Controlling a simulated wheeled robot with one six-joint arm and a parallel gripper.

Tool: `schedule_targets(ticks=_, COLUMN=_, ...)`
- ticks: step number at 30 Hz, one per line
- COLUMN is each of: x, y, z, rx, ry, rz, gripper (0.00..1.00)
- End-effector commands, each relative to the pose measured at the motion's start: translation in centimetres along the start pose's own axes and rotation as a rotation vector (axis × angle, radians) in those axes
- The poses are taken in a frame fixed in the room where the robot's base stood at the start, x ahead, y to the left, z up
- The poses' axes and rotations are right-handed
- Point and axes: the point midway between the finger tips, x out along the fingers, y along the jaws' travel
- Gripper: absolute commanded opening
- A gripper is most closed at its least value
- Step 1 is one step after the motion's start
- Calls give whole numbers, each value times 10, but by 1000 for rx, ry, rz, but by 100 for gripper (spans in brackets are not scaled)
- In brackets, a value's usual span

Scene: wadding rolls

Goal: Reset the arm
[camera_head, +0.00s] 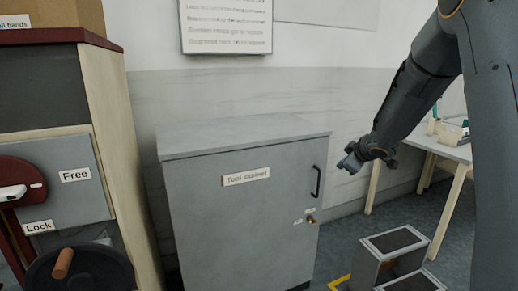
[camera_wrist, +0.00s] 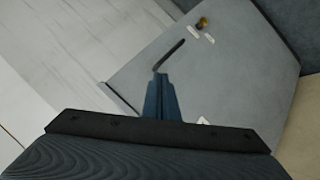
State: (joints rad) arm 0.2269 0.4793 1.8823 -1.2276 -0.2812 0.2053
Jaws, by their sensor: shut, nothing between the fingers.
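My gripper (camera_head: 349,163) is at the end of my dark grey arm, on the right side of the head view. It hangs in the air to the right of the grey tool cabinet (camera_head: 235,215). In the wrist view my gripper (camera_wrist: 159,78) points toward the cabinet (camera_wrist: 235,70), its fingers together and empty. The cabinet door is closed. Its black handle (camera_head: 316,182) and a brass-coloured key or knob (camera_head: 311,219) show in the head view.
A wooden-sided unit (camera_head: 122,150) with a "Free" and "Lock" panel stands at the left. A grey step (camera_head: 393,243) is on the floor at lower right, with a table (camera_head: 447,149) behind. A sign (camera_head: 226,25) hangs on the wall.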

Motion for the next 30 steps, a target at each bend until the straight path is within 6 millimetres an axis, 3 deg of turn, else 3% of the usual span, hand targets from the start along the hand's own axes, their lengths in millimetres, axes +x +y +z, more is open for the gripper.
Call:
schedule_targets(ticks=1, x=-20, y=-13, z=4, rx=69, ry=-59, rz=13, gripper=0)
schedule_targets(ticks=5, x=-67, y=-59, z=33, rx=262, ry=-241, rz=16, gripper=0)
schedule_targets(ticks=12, x=-168, y=-181, z=84, rx=567, ry=-565, rz=-88, gripper=0)
schedule_targets(ticks=18, x=-244, y=-274, z=104, rx=747, ry=-767, rz=-217, gripper=0)
schedule_targets(ticks=21, x=-270, y=-305, z=108, rx=803, ry=-829, rz=-269, gripper=0)
schedule_targets(ticks=24, x=-286, y=-323, z=109, rx=837, ry=-866, rz=-301, gripper=0)
schedule_targets(ticks=30, x=-293, y=-332, z=110, rx=853, ry=-883, rz=-317, gripper=0)
